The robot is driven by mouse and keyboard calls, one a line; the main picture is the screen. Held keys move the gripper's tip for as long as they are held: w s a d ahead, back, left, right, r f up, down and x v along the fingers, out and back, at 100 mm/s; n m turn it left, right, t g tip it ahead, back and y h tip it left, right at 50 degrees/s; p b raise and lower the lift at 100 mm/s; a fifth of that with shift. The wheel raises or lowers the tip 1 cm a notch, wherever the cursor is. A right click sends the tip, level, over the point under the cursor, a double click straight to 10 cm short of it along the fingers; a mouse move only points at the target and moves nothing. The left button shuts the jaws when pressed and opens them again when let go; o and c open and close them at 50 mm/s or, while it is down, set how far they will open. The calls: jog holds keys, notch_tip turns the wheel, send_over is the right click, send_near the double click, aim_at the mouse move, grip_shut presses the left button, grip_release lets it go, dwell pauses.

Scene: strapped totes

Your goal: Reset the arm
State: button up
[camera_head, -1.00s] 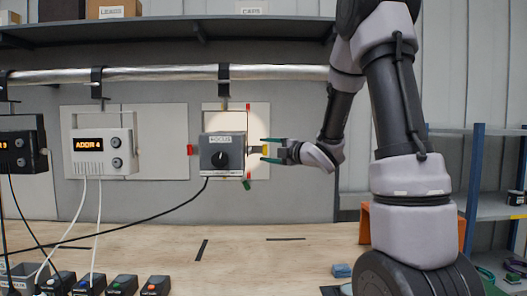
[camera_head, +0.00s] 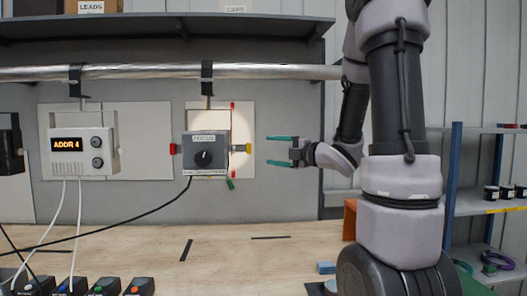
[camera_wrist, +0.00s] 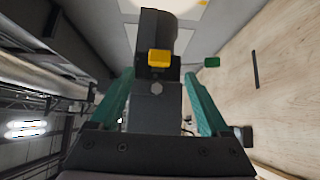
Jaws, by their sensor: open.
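My gripper (camera_head: 280,151) is open and empty, with green fingers pointing left. In the wrist view the dark box (camera_wrist: 158,30) with the yellow piece (camera_wrist: 159,58) lies ahead, beyond the two green fingertips. Nothing shows held between the fingers.
A white ADDR 4 unit (camera_head: 84,152) hangs on the wall at left. A metal pipe (camera_head: 140,73) runs above under a dark shelf (camera_head: 160,30). Several small button boxes (camera_head: 105,286) stand on the wooden bench (camera_head: 220,250) at front left. The middle of the bench is mostly clear.

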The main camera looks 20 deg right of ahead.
jog(key=shift+s+d, duration=0.15)
jog(key=shift+s, duration=0.15)
jog(key=shift+d, duration=0.1)
jog(key=s+d+r+m+h, duration=0.2)
jog(key=d+m+h, duration=0.3)
jog(key=m, duration=0.4)
jog(key=s+d+r+m+h, duration=0.25)
jog(key=m+h, duration=0.35)
jog(key=m, duration=0.3)
jog(key=s+a+f+m+g+y, duration=0.1)
jog(key=s+a+m+g, duration=0.3)
jog(key=s, duration=0.5)
jog(key=s+a+f+m+g+y, duration=0.2)
jog(key=s+a+m, duration=0.4)
jog(key=s, duration=0.3)
jog(key=shift+a+f+m+g, duration=0.3)
jog(key=shift+f+m+g, duration=0.2)
jog(key=shift+f+g, duration=0.45)
